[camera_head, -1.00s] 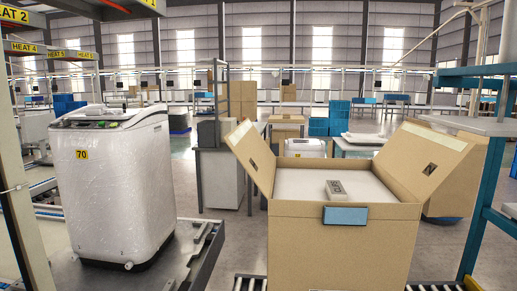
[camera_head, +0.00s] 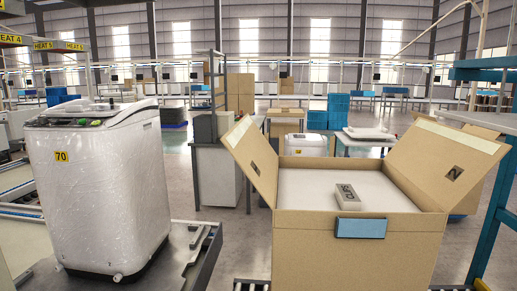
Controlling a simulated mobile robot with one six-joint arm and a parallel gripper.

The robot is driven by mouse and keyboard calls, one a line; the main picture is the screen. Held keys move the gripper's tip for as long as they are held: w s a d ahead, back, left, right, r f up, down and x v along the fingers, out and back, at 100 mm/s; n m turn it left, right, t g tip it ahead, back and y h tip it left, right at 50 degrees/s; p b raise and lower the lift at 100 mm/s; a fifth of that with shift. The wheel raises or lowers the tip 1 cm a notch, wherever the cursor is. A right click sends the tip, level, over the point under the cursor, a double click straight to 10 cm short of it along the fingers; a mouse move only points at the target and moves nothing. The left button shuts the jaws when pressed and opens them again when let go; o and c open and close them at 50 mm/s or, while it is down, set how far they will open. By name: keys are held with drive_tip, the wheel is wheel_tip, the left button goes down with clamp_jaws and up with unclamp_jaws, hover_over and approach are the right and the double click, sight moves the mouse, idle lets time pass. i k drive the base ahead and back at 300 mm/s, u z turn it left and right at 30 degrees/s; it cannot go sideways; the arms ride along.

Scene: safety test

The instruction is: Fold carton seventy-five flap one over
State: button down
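A large brown carton (camera_head: 350,252) stands open on the roller conveyor at the right. Its left flap (camera_head: 249,158) stands up and leans outward to the left. Its right flap (camera_head: 452,163) is raised and leans outward to the right. A white panel (camera_head: 315,188) fills the opening, with a small grey block (camera_head: 347,196) lying on it. A blue label (camera_head: 360,228) is on the upper front edge. I cannot read the number seventy-five on the carton. My gripper is not in view.
A plastic-wrapped washing machine (camera_head: 98,190) with a yellow label 70 stands on a platform at the left. Teal rack posts (camera_head: 492,210) stand close at the right of the carton. Tables, boxes and blue crates (camera_head: 338,105) lie behind. Floor shows between the washer and carton.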

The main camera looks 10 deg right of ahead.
sight(244, 141)
drive_tip(key=u, duration=0.45)
drive_tip(key=k, duration=0.85)
drive_tip(key=u, duration=1.2)
drive_tip(key=k, duration=0.6)
drive_tip(key=z, duration=0.05)
drive_tip(key=i, duration=1.3)
drive_tip(key=u, duration=0.3)
